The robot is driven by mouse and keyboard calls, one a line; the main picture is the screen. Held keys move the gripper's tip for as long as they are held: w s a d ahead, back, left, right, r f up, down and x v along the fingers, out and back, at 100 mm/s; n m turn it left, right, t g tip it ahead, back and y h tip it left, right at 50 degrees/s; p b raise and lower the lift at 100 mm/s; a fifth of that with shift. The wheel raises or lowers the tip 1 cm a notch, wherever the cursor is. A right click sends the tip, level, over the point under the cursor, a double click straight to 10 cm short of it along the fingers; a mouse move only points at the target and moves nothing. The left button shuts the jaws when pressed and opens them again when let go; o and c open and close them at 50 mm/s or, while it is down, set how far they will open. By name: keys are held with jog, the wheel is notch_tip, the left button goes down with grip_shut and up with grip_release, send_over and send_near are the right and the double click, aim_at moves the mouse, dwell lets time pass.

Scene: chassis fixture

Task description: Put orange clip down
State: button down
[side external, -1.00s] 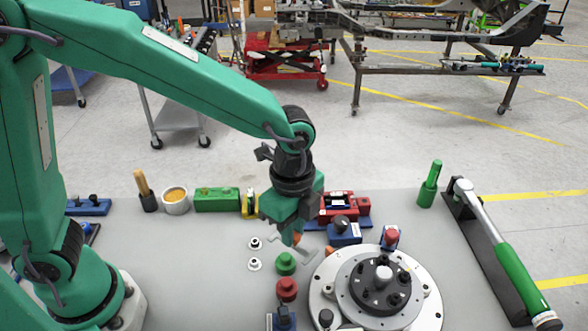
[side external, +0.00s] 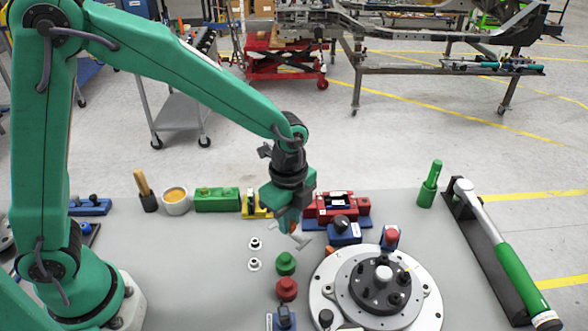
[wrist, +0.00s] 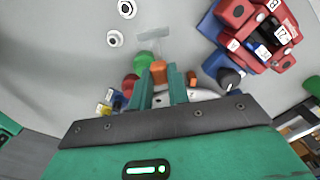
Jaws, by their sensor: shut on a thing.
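My gripper (side external: 290,220) is above the grey bench, left of the round fixture. In the wrist view its two green fingers (wrist: 164,82) are shut on the orange clip (wrist: 159,70). Only a small orange part of the clip shows at the fingertips in the side view (side external: 293,229); the rest is hidden by the fingers. A pale grey piece (side external: 302,242) shows just beyond the clip; whether it is joined to it I cannot tell.
The round fixture (side external: 427,307) stands at right. Green (side external: 286,263) and red (side external: 286,289) knobs are in front of my gripper. Two white washers (side external: 255,243) lie to the left. Red (side external: 337,205) and blue (side external: 344,234) blocks stand close on the right.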

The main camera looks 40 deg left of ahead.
jog(key=shift+w+a+f, duration=0.6)
jog(key=shift+w+a, duration=0.05)
jog(key=shift+w, duration=0.15)
jog(key=shift+w+a+f, duration=0.6)
jog(key=shift+w+a, duration=0.05)
jog(key=shift+w, duration=0.1)
jog(key=shift+f, duration=2)
jog(key=shift+f, duration=0.1)
jog(key=c, duration=1.3)
grip_release()
jog(key=shift+c, duration=0.2)
notch_tip(320, 180, up, 12)
